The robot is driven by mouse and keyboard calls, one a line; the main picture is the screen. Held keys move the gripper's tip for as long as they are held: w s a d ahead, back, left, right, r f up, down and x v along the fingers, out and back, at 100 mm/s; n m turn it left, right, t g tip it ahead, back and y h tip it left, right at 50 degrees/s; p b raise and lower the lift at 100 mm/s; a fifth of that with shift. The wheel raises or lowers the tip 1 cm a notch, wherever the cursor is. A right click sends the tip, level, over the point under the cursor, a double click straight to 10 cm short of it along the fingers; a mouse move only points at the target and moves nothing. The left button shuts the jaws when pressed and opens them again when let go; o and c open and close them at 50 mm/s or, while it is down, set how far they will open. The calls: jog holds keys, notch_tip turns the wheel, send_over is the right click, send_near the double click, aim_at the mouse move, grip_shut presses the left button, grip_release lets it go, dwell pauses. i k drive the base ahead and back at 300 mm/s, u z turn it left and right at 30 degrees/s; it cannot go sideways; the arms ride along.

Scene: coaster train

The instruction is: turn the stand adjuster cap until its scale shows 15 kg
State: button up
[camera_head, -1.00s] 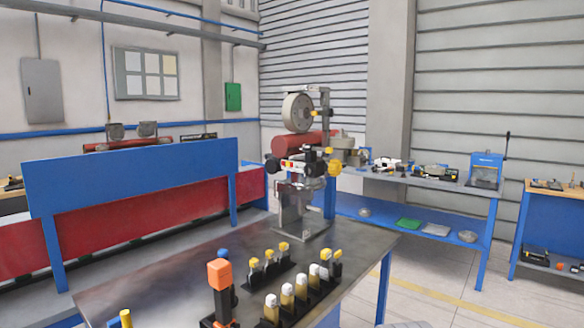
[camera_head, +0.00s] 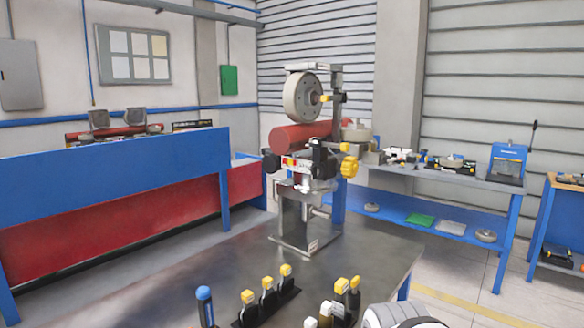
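A metal stand (camera_head: 305,225) rises from the far part of the grey workbench. It carries a wheel-like disc (camera_head: 303,95) at the top, a red cylinder (camera_head: 303,135) and a black and white fitting (camera_head: 300,165). A yellow knob (camera_head: 349,167) sits on the stand's right side, with a smaller yellow piece just above it. I cannot tell which part is the adjuster cap. No scale is readable at this size. My gripper is not in view; a pale rounded part, probably of my arm, shows at the bottom right edge.
The workbench (camera_head: 215,265) is bare in front of the stand. Near its front are several yellow-topped tools in a black rack (camera_head: 268,305) and a blue-capped tool (camera_head: 205,305). A blue side bench (camera_head: 450,183) with equipment stands behind at right; a blue panel (camera_head: 110,180) is at left.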

aim_at(349, 169)
jog(key=z, duration=0.35)
jog(key=k, duration=1.1)
jog(key=z, duration=1.05)
jog(key=i, duration=1.7)
jog(key=u, duration=0.85)
jog(key=i, duration=0.4)
jog(key=u, duration=0.25)
jog(key=k, duration=0.75)
jog(key=u, duration=0.2)
jog(key=i, duration=0.75)
jog(key=z, duration=0.1)
